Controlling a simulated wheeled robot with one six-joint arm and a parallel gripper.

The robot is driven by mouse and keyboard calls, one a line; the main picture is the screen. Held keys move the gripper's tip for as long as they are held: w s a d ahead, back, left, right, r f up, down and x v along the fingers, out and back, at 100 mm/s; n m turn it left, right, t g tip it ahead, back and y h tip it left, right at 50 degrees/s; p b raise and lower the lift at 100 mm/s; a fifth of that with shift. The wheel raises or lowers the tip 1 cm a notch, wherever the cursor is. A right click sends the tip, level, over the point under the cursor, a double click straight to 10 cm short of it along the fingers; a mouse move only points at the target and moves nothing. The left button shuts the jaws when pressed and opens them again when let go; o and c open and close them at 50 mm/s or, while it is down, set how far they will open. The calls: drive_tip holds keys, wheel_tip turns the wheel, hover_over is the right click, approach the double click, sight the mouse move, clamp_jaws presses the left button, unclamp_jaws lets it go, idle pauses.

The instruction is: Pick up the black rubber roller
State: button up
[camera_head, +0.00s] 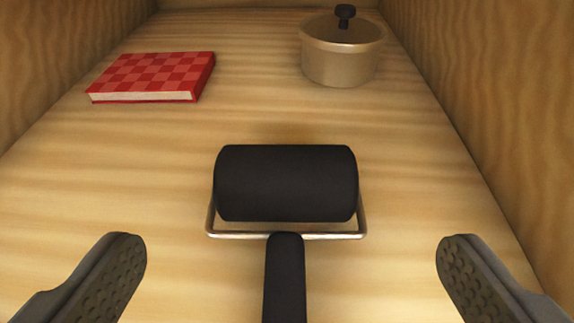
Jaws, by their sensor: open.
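The black rubber roller (286,183) lies on the wooden surface in the middle of the view. It has a thick black cylinder set crosswise, a thin metal wire frame and a black handle (285,280) that points toward me. The handle's near end is cut off by the bottom edge of the picture. My gripper (291,262) is open, with one dark textured finger at the lower left and one at the lower right. The handle shows between the two fingers, and neither finger appears to touch it.
A red checkered book (155,75) lies at the back left. A beige lidded pot (342,50) with a black knob stands at the back right. Wooden walls rise at the left, the right (500,110) and the back. The wooden floor (90,180) around the roller is clear.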

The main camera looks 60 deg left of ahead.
sight(286, 185)
drive_tip(key=shift+x, duration=3.15)
drive_tip(key=shift+s+f, duration=0.15)
drive_tip(key=c, duration=1.1)
drive_tip(key=shift+c, duration=0.2)
